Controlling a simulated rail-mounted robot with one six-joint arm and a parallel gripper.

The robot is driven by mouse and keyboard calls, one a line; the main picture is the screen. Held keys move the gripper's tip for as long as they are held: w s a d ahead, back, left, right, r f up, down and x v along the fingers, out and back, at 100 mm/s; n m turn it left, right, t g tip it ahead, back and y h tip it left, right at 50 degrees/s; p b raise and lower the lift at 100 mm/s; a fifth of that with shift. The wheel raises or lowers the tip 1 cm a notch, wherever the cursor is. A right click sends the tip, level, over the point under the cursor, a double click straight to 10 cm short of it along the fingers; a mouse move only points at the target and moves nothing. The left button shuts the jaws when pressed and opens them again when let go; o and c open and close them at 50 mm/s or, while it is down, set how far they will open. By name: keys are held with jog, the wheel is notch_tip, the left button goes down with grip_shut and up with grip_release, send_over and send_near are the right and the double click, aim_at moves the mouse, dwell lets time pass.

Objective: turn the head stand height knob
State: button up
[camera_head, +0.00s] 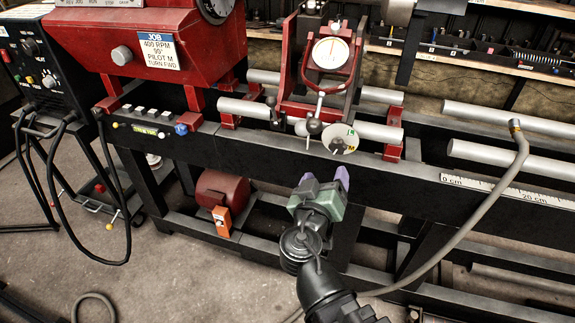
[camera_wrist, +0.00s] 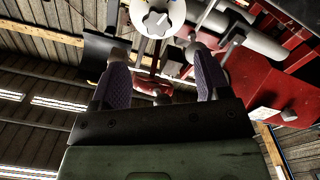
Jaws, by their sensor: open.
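My gripper (camera_head: 325,180), with purple finger pads, is open and empty, in front of the lathe's black front beam and just below a white dial disc. The white disc (camera_head: 326,137) has a dark pointer knob (camera_head: 338,145) and markings on it. The disc also shows in the wrist view (camera_wrist: 171,10), beyond the open fingers and apart from them. Behind it stands a red stand (camera_head: 291,66) with a round gauge (camera_head: 330,52) and a ball-ended lever (camera_head: 315,124). A grey round knob (camera_head: 122,55) sits on the red housing at left. No label readable here names the height knob.
Silver rails (camera_head: 376,131) run along the lathe top. A grey hose (camera_head: 490,205) hangs at right of my arm. A black control box (camera_head: 38,65) with cables stands at left. A red motor (camera_head: 222,188) sits below the beam. Open space lies in front of the beam.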

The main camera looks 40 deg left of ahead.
aim_at(337, 149)
jog(key=shift+m, duration=0.4)
jog(key=x, duration=1.1)
jog(key=shift+w+r, duration=0.15)
jog(key=shift+w, duration=0.05)
jog(key=shift+d, duration=0.1)
jog(key=c, duration=0.9)
